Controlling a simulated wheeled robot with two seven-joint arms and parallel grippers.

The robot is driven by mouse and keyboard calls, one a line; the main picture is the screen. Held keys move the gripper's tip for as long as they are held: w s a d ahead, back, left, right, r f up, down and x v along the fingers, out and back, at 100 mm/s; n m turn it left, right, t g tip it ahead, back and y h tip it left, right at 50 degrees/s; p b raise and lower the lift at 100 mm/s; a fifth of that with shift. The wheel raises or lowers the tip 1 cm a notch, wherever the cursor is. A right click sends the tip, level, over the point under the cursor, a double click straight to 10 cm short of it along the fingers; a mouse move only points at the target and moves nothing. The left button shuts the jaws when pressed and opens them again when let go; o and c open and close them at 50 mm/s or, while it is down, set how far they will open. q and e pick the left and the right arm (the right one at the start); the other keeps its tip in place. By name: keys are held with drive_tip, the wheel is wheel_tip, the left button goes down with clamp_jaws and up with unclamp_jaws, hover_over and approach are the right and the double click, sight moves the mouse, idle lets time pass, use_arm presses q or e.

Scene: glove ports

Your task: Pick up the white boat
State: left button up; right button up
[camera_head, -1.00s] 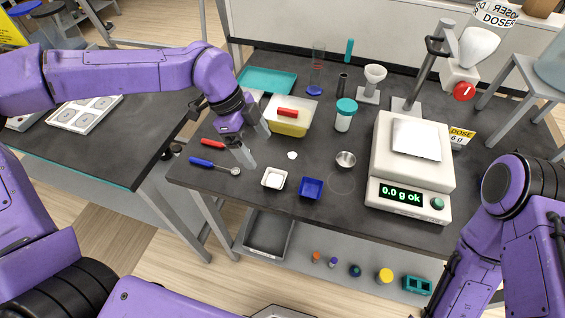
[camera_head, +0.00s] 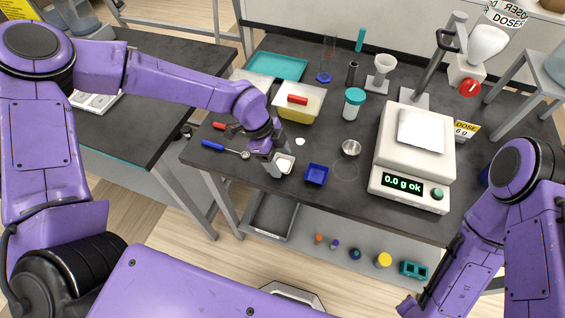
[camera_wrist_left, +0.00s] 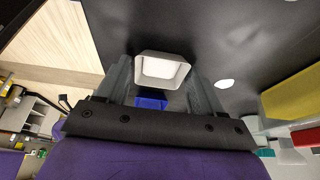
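The white boat (camera_head: 285,164) is a small, shallow square dish on the dark bench near its front edge. It also shows in the left wrist view (camera_wrist_left: 162,69), between the two finger lines. My left gripper (camera_head: 277,160) is at the boat, its fingers pointing down and apart. In the head view it hides part of the boat's left side. In the left wrist view the open left gripper (camera_wrist_left: 163,82) has one finger each side of the boat; I cannot tell whether they touch it. My right gripper (camera_head: 412,306) is low at the right, its fingers unclear.
A blue boat (camera_head: 316,174) sits just right of the white one. A metal cup (camera_head: 351,148) and balance (camera_head: 410,190) stand farther right. A yellow tub (camera_head: 298,106) is behind. A blue-handled spoon (camera_head: 225,150) and a red-handled tool (camera_head: 220,126) lie left.

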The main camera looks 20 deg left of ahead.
use_arm(q)
drive_tip(key=c, duration=0.7)
drive_tip(key=shift+c, duration=0.4)
